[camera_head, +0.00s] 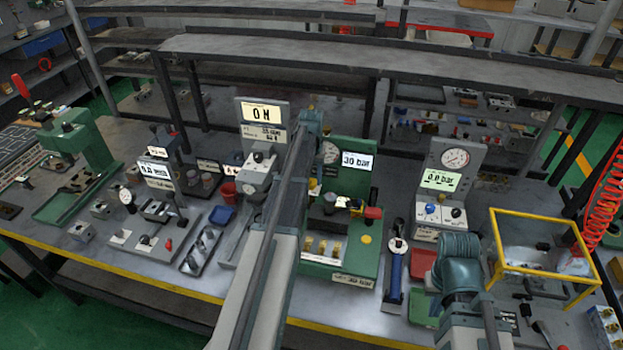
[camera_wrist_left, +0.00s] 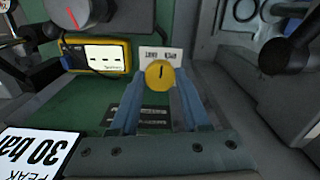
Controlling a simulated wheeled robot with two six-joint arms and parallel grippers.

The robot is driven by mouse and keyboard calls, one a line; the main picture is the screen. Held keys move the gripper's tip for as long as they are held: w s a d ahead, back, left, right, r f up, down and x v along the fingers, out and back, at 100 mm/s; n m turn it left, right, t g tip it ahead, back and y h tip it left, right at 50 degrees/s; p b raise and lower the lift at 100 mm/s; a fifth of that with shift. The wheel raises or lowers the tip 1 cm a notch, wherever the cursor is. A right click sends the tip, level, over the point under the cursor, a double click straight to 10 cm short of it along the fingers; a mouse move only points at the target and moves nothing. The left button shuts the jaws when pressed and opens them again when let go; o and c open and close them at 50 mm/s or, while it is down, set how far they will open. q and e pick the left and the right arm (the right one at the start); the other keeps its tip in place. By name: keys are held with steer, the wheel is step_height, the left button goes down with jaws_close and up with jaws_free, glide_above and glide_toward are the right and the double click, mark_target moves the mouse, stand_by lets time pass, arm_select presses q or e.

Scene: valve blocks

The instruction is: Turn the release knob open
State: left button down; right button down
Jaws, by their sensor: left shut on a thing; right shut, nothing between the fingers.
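The release knob (camera_wrist_left: 160,74) is a round yellow knob with a short dark mark, in front of a small white label in the left wrist view; the label's words are too small to read surely. My left gripper (camera_wrist_left: 162,88) has its two blue-grey fingers shut on the knob, one on each side. In the head view my left arm reaches up the middle to the green press stand (camera_head: 354,190), its teal end (camera_head: 312,122) beside the gauge; the knob is hidden there. My right gripper (camera_head: 459,268) shows as a teal body at the lower right; its fingertips are hidden.
A yellow frame (camera_head: 535,215) and a grey gauge panel (camera_head: 445,165) stand to the right. A red tray (camera_head: 421,262) lies near my right gripper. Several devices crowd the bench to the left.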

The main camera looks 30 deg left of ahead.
mark_target(312, 181)
arm_select(q)
steer(key=m, duration=0.5)
steer(key=shift+m, duration=0.4)
stand_by(0.4)
steer(key=shift+c, duration=1.9)
jaws_free()
step_height(312, 181, up, 14)
steer(key=p, duration=1.3)
steer(key=shift+p, duration=0.4)
steer(key=shift+f, duration=0.15)
